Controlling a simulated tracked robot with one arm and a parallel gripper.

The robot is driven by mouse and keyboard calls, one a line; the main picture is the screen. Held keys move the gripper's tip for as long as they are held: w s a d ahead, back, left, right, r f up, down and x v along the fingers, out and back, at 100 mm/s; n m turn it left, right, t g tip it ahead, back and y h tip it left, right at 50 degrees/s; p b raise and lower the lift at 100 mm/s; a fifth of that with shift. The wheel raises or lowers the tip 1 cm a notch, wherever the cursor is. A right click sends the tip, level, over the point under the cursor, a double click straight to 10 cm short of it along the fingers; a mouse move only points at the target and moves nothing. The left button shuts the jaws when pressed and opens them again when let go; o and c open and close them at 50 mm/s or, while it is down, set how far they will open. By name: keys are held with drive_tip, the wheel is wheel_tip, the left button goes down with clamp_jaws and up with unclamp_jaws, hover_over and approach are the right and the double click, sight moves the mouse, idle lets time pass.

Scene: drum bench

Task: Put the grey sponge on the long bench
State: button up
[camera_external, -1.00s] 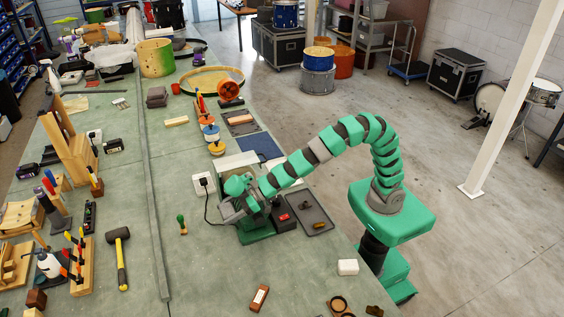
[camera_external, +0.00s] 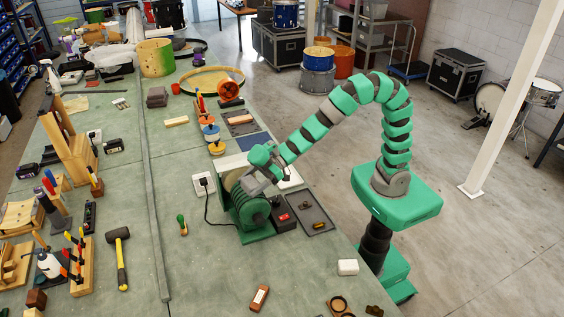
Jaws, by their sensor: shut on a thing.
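My gripper (camera_external: 252,184) is low over the green bench machine (camera_external: 257,237) on the long bench (camera_external: 200,265). Grey parts at its end overlap the machine in the picture. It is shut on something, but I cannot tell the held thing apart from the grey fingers. I cannot pick out the grey sponge with certainty. A dark grey block (camera_external: 157,97) lies farther back on the bench, and a pale block (camera_external: 347,267) lies near the right edge.
A corded white socket box (camera_external: 203,183) stands left of the machine. A dark tray (camera_external: 313,222) lies to its right. A long grey bar (camera_external: 155,215) runs along the bench. A mallet (camera_external: 120,255) lies at left. Clear bench surface shows at the front middle.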

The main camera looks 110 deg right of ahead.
sight(255, 184)
drive_tip(key=shift+s+a+r+n+y+p, duration=0.15)
drive_tip(key=shift+s+a+r+y+p, duration=0.2)
drive_tip(key=shift+s+r+p, duration=0.25)
drive_tip(key=shift+s+a+r+n+y+p, duration=0.15)
drive_tip(key=shift+s+a+r+y+p, duration=0.15)
drive_tip(key=shift+s, duration=0.35)
